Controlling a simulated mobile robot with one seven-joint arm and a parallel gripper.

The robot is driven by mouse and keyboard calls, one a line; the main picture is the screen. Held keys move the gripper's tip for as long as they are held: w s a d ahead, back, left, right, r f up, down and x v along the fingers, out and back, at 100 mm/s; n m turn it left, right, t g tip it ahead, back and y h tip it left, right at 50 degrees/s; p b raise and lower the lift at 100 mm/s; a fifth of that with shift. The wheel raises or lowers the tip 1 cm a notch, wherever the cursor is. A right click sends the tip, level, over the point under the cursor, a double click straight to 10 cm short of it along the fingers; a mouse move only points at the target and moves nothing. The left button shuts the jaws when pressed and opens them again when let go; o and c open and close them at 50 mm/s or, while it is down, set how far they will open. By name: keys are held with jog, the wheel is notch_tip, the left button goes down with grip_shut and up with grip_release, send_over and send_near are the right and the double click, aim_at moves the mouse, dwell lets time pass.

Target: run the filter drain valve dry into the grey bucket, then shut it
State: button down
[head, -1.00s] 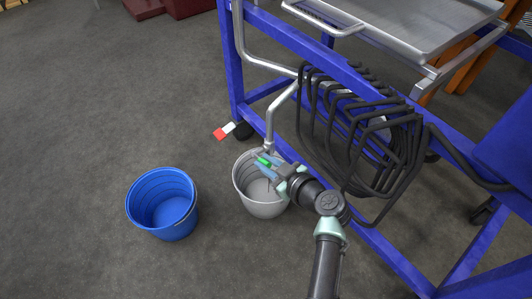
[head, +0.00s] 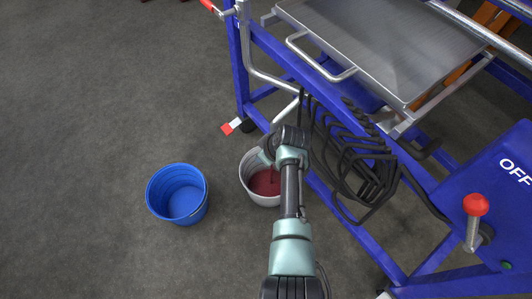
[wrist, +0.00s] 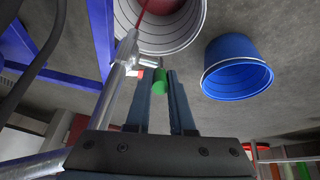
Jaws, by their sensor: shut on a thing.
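The grey bucket (head: 246,185) stands on the floor under the drain spout, with dark red liquid in its bottom. It also shows in the wrist view (wrist: 185,38). A red stream (wrist: 144,12) runs down into it. The drain pipe (wrist: 112,92) is bare metal and ends above the bucket. The green valve handle (wrist: 160,100) sits between my fingers, and my gripper (wrist: 158,82) is shut on it. In the head view my gripper (head: 264,159) is over the bucket's rim, and my wrist hides the handle and most of the valve.
A blue bucket (head: 178,200) stands left of the grey one. A blue frame (head: 366,238) with looped black hose (head: 345,165) is close on the right. A red-knobbed lever (head: 475,206) is on a blue box marked OFF. The floor to the left is clear.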

jog(key=shift+w+a+r+g+h+b, duration=0.25)
jog(key=shift+w+a+g+h+b, duration=0.3)
jog(key=shift+w+g+h+b, duration=0.3)
jog(key=shift+a+r+g+b, duration=0.1)
jog(key=shift+a+g+b, duration=0.05)
jog(key=shift+g+b, duration=0.25)
jog(key=shift+w, duration=0.1)
jog(key=shift+r, duration=0.1)
jog(key=c, duration=0.8)
grip_release()
jog(key=r+p, duration=0.3)
jog(key=r, duration=0.1)
jog(key=s+d+r+p, duration=0.1)
jog(key=r+p, duration=0.2)
jog(key=r, duration=0.1)
jog(key=s+r+p, duration=0.1)
jog(key=r+p, duration=0.2)
jog(key=r, duration=0.1)
jog(key=shift+d+r, duration=0.2)
jog(key=shift+r, duration=0.1)
